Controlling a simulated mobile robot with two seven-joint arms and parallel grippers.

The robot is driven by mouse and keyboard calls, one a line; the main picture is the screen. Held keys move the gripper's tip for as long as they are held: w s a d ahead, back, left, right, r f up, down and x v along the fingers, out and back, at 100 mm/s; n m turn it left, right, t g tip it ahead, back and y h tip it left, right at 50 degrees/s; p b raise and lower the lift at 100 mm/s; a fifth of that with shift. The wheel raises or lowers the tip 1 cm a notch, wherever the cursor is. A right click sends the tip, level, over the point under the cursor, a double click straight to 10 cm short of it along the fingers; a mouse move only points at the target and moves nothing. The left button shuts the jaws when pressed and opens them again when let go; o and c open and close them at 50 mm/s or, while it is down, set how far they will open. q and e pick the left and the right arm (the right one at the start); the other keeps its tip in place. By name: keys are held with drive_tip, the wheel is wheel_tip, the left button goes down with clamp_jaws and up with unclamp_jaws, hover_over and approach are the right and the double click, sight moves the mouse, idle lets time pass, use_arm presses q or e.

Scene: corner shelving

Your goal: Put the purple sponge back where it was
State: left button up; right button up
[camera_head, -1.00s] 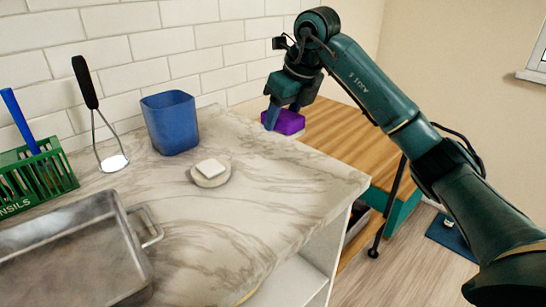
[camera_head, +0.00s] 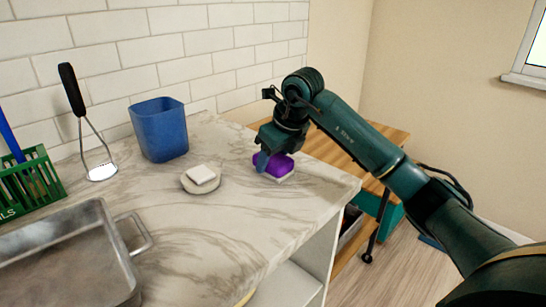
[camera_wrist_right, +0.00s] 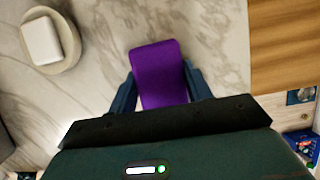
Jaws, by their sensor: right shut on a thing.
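The purple sponge (camera_head: 281,164) is between the fingers of my right gripper (camera_head: 270,160), at the right part of the marble counter. A pale strip shows along its underside. In the right wrist view the sponge (camera_wrist_right: 158,72) is between the two blue-green fingers, with marble around it. My right gripper is shut on it. I cannot tell whether the sponge touches the counter or is just above it. My left gripper is not in view.
A round dish with a white bar (camera_head: 201,175) lies left of the sponge. A blue cup (camera_head: 160,130), a masher (camera_head: 85,120), a green utensil rack (camera_head: 32,185) and a metal pan (camera_head: 70,260) stand further left. A wooden surface (camera_head: 320,146) lies beyond the counter's edge.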

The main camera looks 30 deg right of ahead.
drive_tip(key=o, duration=0.9)
drive_tip(key=p+v, duration=0.1)
drive_tip(key=v, duration=1.1)
drive_tip(key=shift+r, duration=0.15)
